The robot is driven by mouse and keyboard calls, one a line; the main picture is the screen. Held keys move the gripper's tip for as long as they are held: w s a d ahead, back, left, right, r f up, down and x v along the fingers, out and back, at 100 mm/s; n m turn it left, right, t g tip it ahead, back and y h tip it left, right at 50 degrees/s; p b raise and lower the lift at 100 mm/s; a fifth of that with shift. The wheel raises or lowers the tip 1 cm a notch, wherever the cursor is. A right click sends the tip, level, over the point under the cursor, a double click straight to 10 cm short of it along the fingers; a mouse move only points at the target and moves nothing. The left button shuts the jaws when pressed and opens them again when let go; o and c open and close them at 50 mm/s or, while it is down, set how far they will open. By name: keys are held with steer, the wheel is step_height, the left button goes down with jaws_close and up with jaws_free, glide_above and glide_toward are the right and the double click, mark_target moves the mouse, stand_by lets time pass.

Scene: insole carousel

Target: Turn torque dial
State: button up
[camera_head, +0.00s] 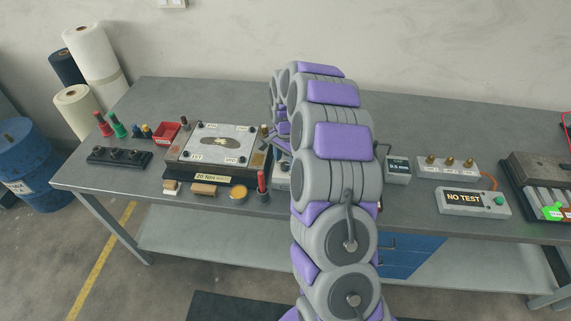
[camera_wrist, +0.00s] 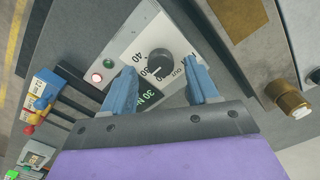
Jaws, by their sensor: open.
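The torque dial (camera_wrist: 162,62) is a round black knob on a white scale plate with printed numbers, among them 40. A small dark display (camera_wrist: 149,97) with green text starting "30 N" sits beside it, partly covered by my left finger. My gripper (camera_wrist: 160,84) is open and empty. In the wrist view the dial shows between and just beyond its two blue fingertips, with gaps on both sides. I cannot tell the height gap. In the head view my arm hides the dial, and only an edge of its grey box (camera_head: 282,178) shows.
A brass knob (camera_wrist: 286,98) is on the fixture to the right. The head view shows a plate fixture (camera_head: 215,150) and a "NO TEST" box (camera_head: 473,201).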

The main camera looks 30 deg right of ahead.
steer(key=shift+a+f, duration=0.25)
steer(key=shift+f, duration=0.65)
steer(key=shift+d, duration=0.1)
steer(key=c, duration=1)
